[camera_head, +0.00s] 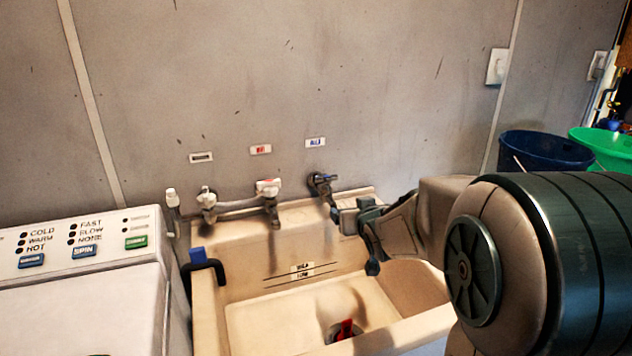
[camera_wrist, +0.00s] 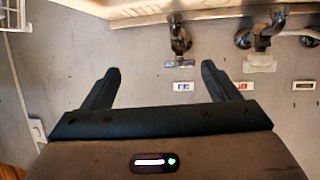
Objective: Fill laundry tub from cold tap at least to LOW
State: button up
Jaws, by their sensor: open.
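The cream laundry tub (camera_head: 212,318) has dark level lines with a small label (camera_head: 302,268) on its back inner wall. A red plug or drain piece (camera_head: 347,330) lies on its floor. I see no stream of water. My gripper (camera_head: 357,238) is over the tub's right side, close to this tap. Its open fingers (camera_wrist: 160,70) are empty, and the tap handle lies between and beyond them.
Left of the blue tap is a tap (camera_head: 268,188) under a red label, then another tap (camera_head: 207,198), with a grey hose (camera_head: 236,207) between. A dark hooked hose (camera_head: 203,264) hangs over the tub's left rim, beside the washer (camera_head: 85,270). Buckets (camera_head: 545,150) stand at right.

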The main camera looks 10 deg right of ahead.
aim_at(323, 175)
jog(key=w+a+t+y, duration=0.1)
jog(key=w, duration=0.5)
jog(key=w+a+n+t+y, duration=0.1)
jog(key=w+a, duration=0.1)
jog(key=w, duration=0.5)
jog(key=w+a+n+t+y, duration=0.1)
jog(key=w+t, duration=0.1)
jog(key=w, duration=0.5)
jog(key=shift+w+a+f, duration=0.2)
jog(key=shift+f, duration=0.15)
jog(key=c, duration=1)
